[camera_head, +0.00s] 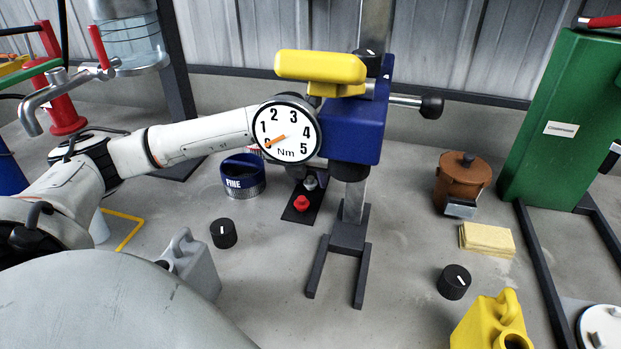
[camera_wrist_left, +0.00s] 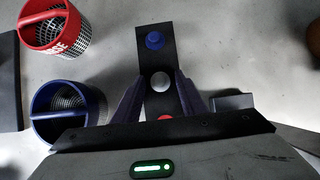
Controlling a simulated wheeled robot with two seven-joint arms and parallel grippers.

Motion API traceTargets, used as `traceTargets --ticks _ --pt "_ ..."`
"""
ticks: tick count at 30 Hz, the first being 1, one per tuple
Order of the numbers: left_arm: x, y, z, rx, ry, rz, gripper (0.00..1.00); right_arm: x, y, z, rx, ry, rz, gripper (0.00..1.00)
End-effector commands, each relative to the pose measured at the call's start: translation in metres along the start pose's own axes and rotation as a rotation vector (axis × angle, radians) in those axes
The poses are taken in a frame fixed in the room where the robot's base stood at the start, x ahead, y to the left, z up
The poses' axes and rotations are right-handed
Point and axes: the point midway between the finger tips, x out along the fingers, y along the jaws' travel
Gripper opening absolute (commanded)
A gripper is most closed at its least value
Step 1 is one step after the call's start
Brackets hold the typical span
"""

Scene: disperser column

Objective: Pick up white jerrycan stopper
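The white stopper (camera_wrist_left: 161,81) stands on a black strip (camera_wrist_left: 150,45) between a blue stopper (camera_wrist_left: 155,41) and a red stopper (camera_wrist_left: 165,117). In the head view the white stopper (camera_head: 310,183) shows just behind the red stopper (camera_head: 302,203). My left gripper (camera_wrist_left: 160,76) is open, its two dark fingers on either side of the white stopper in the wrist view. Whether they touch it I cannot tell. In the head view the left gripper (camera_head: 304,174) is mostly hidden behind the round dial. My right gripper is not in view.
The blue torque device (camera_head: 352,130) with its dial (camera_head: 286,131) stands close to my left arm. A blue FINE basket (camera_head: 243,176) lies to the left. Black knobs (camera_head: 223,233) lie on the floor.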

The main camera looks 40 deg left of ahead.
Motion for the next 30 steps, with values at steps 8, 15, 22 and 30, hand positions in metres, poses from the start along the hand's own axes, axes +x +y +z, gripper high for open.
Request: traceTargets --ticks 8,15,22,30 --pt "0.000 0.000 0.000 0.000 0.000 0.000 0.04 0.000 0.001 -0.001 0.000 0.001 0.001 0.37" --pt "-0.001 0.000 0.000 -0.001 -0.001 0.000 0.04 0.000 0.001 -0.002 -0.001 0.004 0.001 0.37" --pt "-0.012 0.000 0.008 -0.002 -0.004 -0.001 0.04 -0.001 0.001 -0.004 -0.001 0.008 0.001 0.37" --pt "-0.057 -0.001 0.034 -0.003 -0.007 -0.004 0.04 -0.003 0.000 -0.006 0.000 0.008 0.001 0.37"
